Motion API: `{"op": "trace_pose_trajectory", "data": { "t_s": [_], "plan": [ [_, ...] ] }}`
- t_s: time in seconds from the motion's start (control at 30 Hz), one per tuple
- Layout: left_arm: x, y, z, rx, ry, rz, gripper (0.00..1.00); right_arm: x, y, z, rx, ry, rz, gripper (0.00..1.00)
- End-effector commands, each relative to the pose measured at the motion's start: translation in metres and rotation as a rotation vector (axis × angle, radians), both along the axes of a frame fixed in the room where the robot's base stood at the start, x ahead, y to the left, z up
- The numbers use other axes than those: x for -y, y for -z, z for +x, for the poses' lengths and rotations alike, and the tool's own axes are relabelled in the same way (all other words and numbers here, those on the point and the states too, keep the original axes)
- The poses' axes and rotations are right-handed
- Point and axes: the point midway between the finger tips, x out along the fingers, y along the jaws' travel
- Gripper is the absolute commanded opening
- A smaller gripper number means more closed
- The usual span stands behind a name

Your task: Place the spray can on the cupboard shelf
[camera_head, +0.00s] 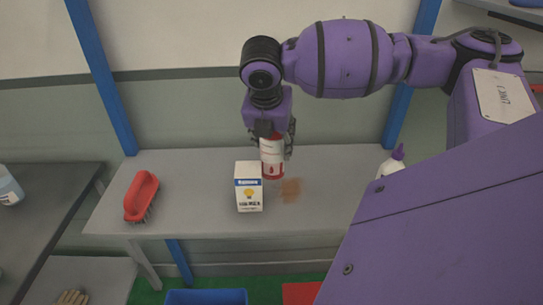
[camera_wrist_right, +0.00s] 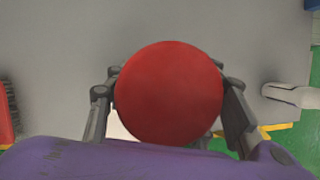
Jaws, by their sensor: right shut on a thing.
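The spray can (camera_head: 272,157) is red and white and hangs upright in my right gripper (camera_head: 271,136) in the head view. The gripper is shut around its upper part. The can is just right of a white carton, over or close to the grey table; I cannot tell whether its base touches. In the right wrist view the round red top of the can (camera_wrist_right: 169,93) fills the middle, with fingers of my right gripper (camera_wrist_right: 170,100) on both sides. My left gripper is not in view. No cupboard shelf can be clearly identified.
The grey table (camera_head: 190,215) bears a white carton (camera_head: 249,188), a red brush (camera_head: 141,196), a brown stain (camera_head: 291,189) and a white bottle with a purple cap (camera_head: 392,163). A darker table (camera_head: 50,200) stands at left. A blue bin (camera_head: 206,297) is below.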

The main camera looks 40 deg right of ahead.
Motion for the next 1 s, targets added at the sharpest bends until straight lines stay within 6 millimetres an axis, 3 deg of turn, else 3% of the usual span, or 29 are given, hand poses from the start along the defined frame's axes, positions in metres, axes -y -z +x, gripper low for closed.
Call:
{"op": "trace_pose_trajectory", "data": {
  "t_s": [0.17, 0.4, 0.77, 0.8, 0.9, 1.0],
  "plan": [
    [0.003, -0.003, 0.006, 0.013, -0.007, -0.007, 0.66, 0.0, 0.012, 0.0, 0.0, 0.001, 0.0, 0.14],
    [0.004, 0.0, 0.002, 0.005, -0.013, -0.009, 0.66, 0.0, 0.046, 0.0, -0.001, 0.0, 0.001, 0.14],
    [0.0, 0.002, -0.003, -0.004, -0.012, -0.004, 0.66, 0.0, 0.049, 0.0, 0.003, 0.001, -0.001, 0.14],
    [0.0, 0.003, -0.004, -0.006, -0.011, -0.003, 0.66, 0.0, 0.049, 0.0, 0.002, 0.001, -0.001, 0.54],
    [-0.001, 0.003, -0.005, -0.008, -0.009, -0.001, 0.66, 0.0, 0.049, 0.0, 0.001, 0.001, -0.001, 0.67],
    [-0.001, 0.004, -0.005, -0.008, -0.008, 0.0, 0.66, 0.0, 0.049, 0.0, 0.001, 0.001, -0.001, 0.69]
  ]
}}
